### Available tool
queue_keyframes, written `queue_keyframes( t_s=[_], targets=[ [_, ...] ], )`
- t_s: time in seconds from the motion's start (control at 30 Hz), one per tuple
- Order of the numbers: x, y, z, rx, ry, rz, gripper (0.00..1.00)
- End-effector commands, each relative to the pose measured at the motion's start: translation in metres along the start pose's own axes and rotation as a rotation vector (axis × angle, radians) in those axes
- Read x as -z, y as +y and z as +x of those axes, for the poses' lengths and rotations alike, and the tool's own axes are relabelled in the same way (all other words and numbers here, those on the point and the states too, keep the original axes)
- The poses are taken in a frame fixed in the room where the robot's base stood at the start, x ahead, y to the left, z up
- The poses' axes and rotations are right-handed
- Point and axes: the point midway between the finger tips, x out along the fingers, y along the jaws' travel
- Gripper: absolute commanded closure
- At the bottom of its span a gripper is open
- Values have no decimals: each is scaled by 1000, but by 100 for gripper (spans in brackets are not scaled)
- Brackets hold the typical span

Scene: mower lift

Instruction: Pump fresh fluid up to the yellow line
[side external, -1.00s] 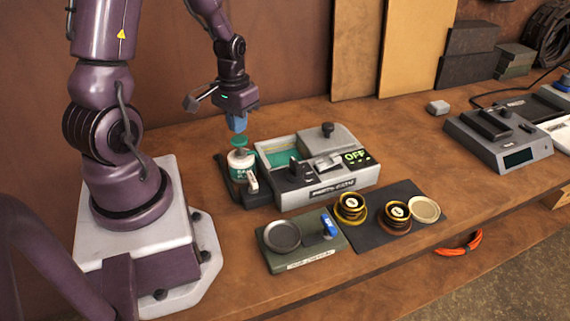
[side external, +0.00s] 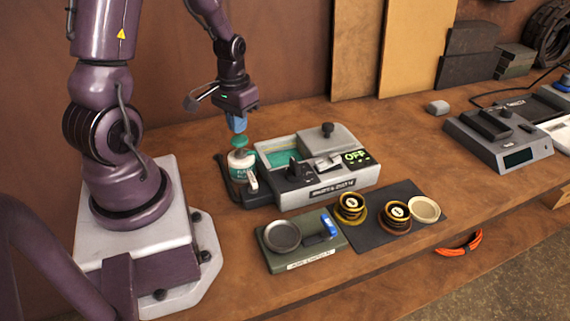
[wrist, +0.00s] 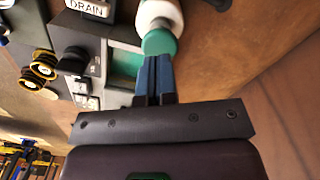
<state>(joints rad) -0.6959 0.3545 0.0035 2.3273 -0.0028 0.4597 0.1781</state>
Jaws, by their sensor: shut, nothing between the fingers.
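A white bottle with a green label (side external: 243,168) and a green round pump top (side external: 239,142) stands at the left end of a grey machine (side external: 318,172). The machine has a green fluid window (side external: 284,156), whose yellow line I cannot make out. My gripper (side external: 237,129) is shut and empty, its blue fingers pointing down just above the pump top. In the wrist view the shut fingers (wrist: 154,60) lie over the edge of the green top (wrist: 160,42); whether they touch it I cannot tell. The green window (wrist: 125,64) is beside them.
In front are a small green scale-like box with a round dish (side external: 283,236) and a dark mat (side external: 372,230) with gold-and-black stacked parts. A grey device (side external: 498,140) stands at the right. Bench between is clear.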

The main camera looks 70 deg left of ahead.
Motion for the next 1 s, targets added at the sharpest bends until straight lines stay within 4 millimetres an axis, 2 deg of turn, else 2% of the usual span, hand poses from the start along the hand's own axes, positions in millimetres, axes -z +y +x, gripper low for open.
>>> queue_keyframes(
  t_s=[0.57, 1.0],
  targets=[
    [0, 0, 1, 0, -1, 0, 100],
    [0, 0, 18, 0, -2, 1, 100]
  ],
)
